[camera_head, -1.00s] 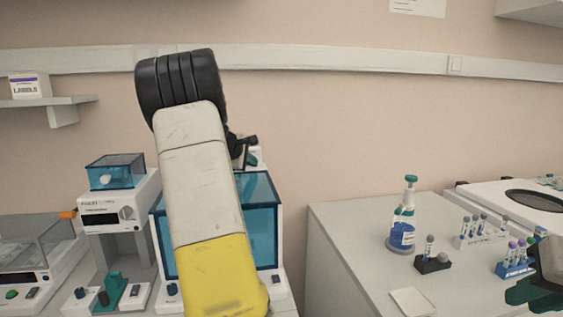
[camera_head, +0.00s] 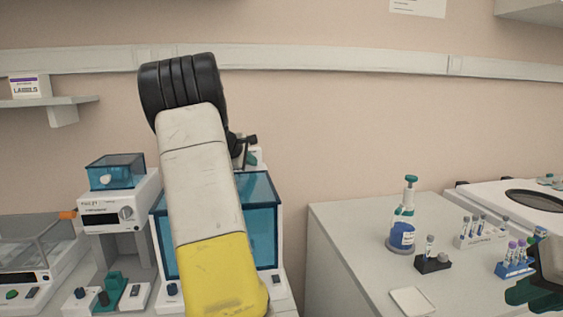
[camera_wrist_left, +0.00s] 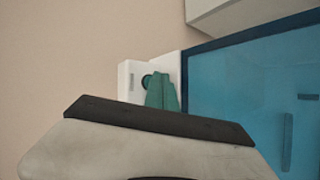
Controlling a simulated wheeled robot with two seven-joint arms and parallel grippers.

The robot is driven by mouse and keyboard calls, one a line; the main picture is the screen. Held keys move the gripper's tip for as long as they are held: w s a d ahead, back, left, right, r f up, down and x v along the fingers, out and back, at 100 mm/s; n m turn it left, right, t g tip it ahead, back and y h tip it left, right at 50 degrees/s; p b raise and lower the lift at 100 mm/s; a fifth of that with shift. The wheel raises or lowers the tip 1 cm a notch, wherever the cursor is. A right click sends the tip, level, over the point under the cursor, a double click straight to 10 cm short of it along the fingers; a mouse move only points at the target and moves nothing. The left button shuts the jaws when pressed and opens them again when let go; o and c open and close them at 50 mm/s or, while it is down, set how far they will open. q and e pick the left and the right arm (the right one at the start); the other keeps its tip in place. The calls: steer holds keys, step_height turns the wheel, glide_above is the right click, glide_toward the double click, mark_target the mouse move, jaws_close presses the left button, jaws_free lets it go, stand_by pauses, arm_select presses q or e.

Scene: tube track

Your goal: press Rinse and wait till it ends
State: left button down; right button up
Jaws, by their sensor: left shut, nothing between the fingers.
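My left arm reaches up across the washer-like machine with a blue see-through cover (camera_head: 262,215). Its black wrist hides part of the scene, and my left gripper (camera_head: 250,158) is mostly hidden behind the arm, by a small white panel at the machine's top. In the left wrist view the green fingertips (camera_wrist_left: 162,92) are shut and empty, in front of the white panel (camera_wrist_left: 130,82). A dark round button (camera_wrist_left: 147,81) shows right beside the fingertips; I cannot tell whether they touch it. No Rinse label is readable. My right gripper (camera_head: 535,290) is partly cut off at the right edge.
A white device with a blue lid (camera_head: 118,205) and a clear-covered machine (camera_head: 35,255) stand at left. The right bench holds a blue-liquid bottle (camera_head: 402,232), tube racks (camera_head: 482,232) and a white pad (camera_head: 411,301).

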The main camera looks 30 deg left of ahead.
mark_target(254, 177)
stand_by(0.5)
arm_select(q)
steer(key=shift+s+d, duration=0.55)
steer(key=shift+s+d, duration=0.8)
steer(key=shift+s, duration=0.2)
steer(key=shift+s+d, duration=0.8)
steer(key=shift+s, duration=0.15)
